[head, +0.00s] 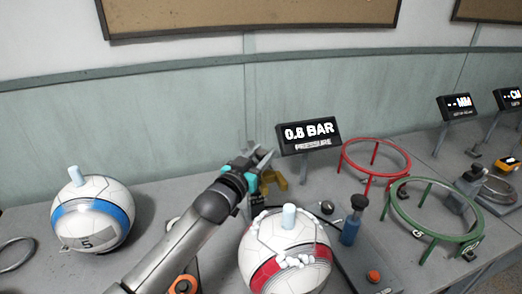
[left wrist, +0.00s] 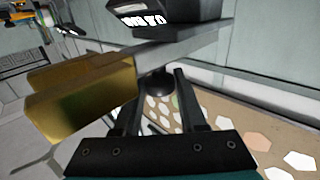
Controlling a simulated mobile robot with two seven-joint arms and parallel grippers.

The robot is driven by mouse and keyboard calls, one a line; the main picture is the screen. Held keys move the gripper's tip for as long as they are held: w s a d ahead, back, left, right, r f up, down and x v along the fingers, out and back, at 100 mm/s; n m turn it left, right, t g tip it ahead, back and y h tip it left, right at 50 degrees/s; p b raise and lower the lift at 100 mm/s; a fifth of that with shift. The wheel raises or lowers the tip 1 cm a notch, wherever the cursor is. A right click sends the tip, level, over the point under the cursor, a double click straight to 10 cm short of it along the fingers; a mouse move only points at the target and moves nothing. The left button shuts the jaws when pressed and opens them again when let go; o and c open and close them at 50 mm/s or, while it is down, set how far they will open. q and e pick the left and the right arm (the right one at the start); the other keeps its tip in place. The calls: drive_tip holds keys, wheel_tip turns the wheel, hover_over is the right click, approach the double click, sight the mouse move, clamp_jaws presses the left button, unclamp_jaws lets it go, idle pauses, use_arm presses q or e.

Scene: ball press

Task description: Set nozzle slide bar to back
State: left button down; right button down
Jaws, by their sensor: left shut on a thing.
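My left gripper (head: 262,158) reaches in behind the red-banded ball (head: 285,265), close to the pressure display (head: 308,133). In the left wrist view, its two dark fingers (left wrist: 158,92) close around a round black knob (left wrist: 157,83). The knob appears to belong to the nozzle slide bar, but the bar itself is hard to make out. A yellow-gold block (head: 273,181) is beside the fingers; it is large at left in the left wrist view (left wrist: 80,95). The display reads 0.8 BAR. My right gripper is not in view.
A blue-banded ball (head: 92,222) sits at left. A blue bottle-shaped part with a black top (head: 352,222) and a red button (head: 374,276) are right of the red-banded ball. A red ring stand (head: 376,144) and a green one (head: 390,207) stand farther right.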

use_arm(q)
drive_tip(key=shift+w+a+r, duration=0.1)
drive_tip(key=shift+w+a, duration=0.05)
drive_tip(key=shift+a, duration=0.05)
drive_tip(key=c, duration=0.8)
unclamp_jaws()
drive_tip(key=shift+c, duration=0.2)
drive_tip(key=o, duration=0.4)
drive_tip(key=shift+d, duration=0.1)
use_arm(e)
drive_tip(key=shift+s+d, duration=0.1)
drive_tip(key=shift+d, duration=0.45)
use_arm(q)
drive_tip(key=shift+s+a, duration=0.3)
drive_tip(key=shift+s, duration=0.2)
drive_tip(key=p+v, duration=0.3)
drive_tip(key=v, duration=1.1)
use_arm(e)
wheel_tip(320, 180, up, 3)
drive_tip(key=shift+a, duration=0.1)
